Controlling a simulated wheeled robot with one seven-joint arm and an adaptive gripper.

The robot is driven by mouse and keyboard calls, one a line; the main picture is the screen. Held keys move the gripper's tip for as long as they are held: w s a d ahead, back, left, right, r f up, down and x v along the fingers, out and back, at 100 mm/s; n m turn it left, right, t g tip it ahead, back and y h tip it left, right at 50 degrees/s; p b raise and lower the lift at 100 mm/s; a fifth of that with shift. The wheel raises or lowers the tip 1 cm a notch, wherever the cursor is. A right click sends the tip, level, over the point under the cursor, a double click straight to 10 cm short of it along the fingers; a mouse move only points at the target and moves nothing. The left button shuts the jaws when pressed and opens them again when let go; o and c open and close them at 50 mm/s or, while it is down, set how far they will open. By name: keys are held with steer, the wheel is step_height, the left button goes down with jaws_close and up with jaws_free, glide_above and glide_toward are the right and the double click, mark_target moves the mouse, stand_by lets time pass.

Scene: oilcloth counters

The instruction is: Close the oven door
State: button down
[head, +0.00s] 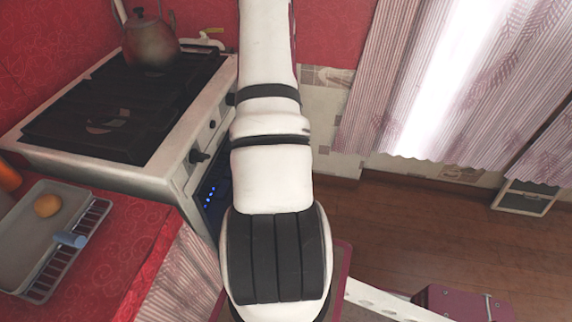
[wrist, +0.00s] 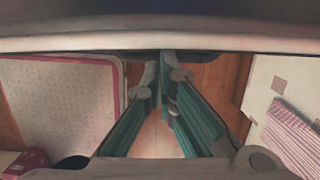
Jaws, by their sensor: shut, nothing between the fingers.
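The white oven with its black hob (head: 130,105) stands at the left in the head view. Its front has knobs and a dark panel with blue lights (head: 212,195). My white arm covers the rest of the front, so the oven door cannot be made out there. In the wrist view my gripper (wrist: 165,68) is shut and empty, its teal fingers meeting near the top. A pale horizontal edge (wrist: 80,43) with a dark surface above it spans the view right by the fingertips. It may be the oven door; I cannot tell whether the fingers touch it.
A kettle (head: 150,40) stands on the hob. A red-covered counter (head: 105,255) holds a grey tray (head: 20,250) with an orange fruit (head: 47,205) and a rack (head: 75,250). Wooden floor (head: 400,220) lies open to the right, below pink curtains (head: 385,90).

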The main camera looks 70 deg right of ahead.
steer(key=w+r+p, duration=0.2)
steer(key=w+r, duration=0.1)
steer(key=w, duration=0.6)
steer(key=shift+w+a+r+p, duration=0.25)
steer(key=shift+w+a+p, duration=0.1)
steer(key=shift+w+p, duration=0.05)
